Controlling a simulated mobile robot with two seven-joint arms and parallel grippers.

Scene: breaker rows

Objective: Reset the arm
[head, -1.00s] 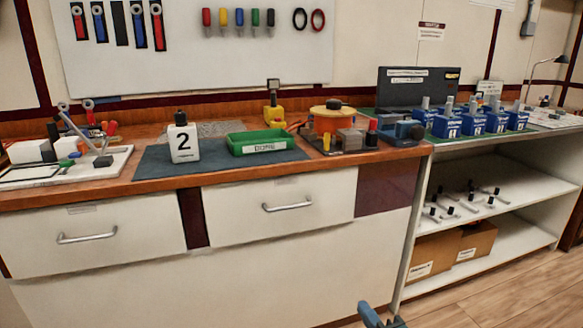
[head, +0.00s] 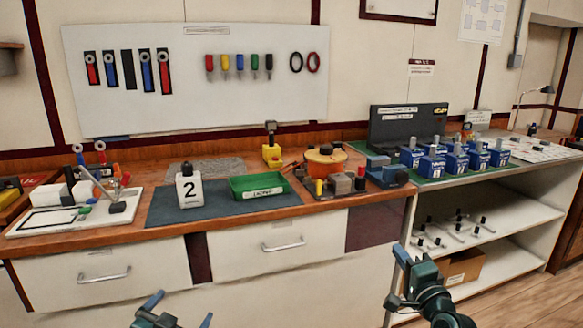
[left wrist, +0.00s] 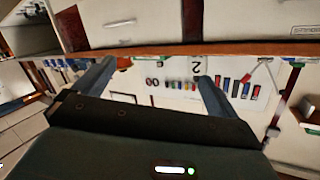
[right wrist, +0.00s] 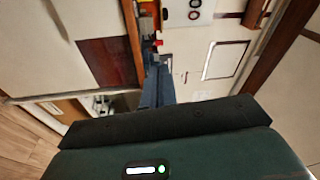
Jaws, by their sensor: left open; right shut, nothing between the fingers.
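My left gripper (head: 180,308) shows at the bottom of the head view, in front of the drawers, with its fingers apart and empty. In the left wrist view its two fingers (left wrist: 152,85) stand wide apart with nothing between them. My right gripper (head: 401,255) is in front of the bench's right end, near the open shelf unit. In the right wrist view its fingers (right wrist: 157,80) are closed together with nothing between them. Both grippers are clear of the bench and the things on it.
The wooden bench (head: 150,232) holds a white bottle marked 2 (head: 190,188), a green tray (head: 235,188) and a white tool board (head: 30,226). Several blue breakers (head: 432,165) stand on the right counter. Drawer handles (head: 104,275) stick out. Floor at lower right is clear.

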